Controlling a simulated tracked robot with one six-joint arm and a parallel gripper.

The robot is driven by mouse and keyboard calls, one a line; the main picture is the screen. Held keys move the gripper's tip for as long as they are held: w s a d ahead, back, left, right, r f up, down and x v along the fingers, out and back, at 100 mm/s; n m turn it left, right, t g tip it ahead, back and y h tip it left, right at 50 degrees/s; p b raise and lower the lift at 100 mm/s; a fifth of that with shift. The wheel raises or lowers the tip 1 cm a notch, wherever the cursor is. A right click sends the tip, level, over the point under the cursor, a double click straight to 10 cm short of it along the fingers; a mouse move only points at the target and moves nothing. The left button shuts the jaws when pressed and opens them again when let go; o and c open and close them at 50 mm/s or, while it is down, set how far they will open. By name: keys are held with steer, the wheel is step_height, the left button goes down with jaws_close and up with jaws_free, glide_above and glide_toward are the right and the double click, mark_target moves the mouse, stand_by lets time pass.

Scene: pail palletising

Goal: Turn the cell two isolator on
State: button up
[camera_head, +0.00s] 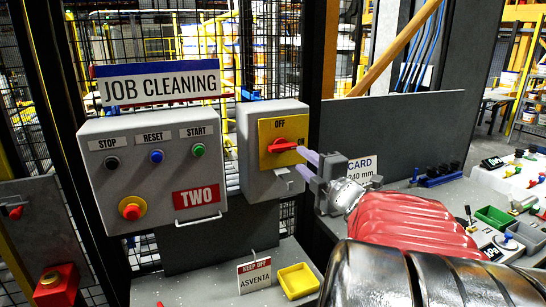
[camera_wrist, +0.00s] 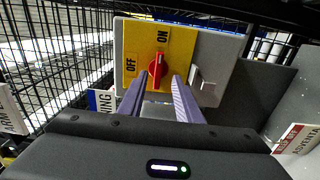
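The isolator is a grey box (camera_head: 258,184) with a yellow plate (camera_head: 268,131) and a red rotary knob (camera_head: 284,146). OFF is marked at the plate's top and ON at its right. The knob's handle lies roughly level, in line with ON. In the wrist view the red knob (camera_wrist: 158,66) stands upright towards ON, with OFF at the left. My gripper (camera_head: 303,155) is in front of the knob. Its two pale purple fingers (camera_wrist: 159,80) are open, one on each side below the knob, with gaps between; contact is not visible.
Left of the isolator is a grey control box (camera_head: 153,182) with STOP, RESET and START buttons, a red mushroom button (camera_head: 131,210) and a TWO label. A hasp (camera_wrist: 203,84) juts beside the plate. A yellow tray (camera_head: 298,281) and an ASVENTA card (camera_head: 254,276) stand below.

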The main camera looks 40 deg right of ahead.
steer(key=v, duration=0.6)
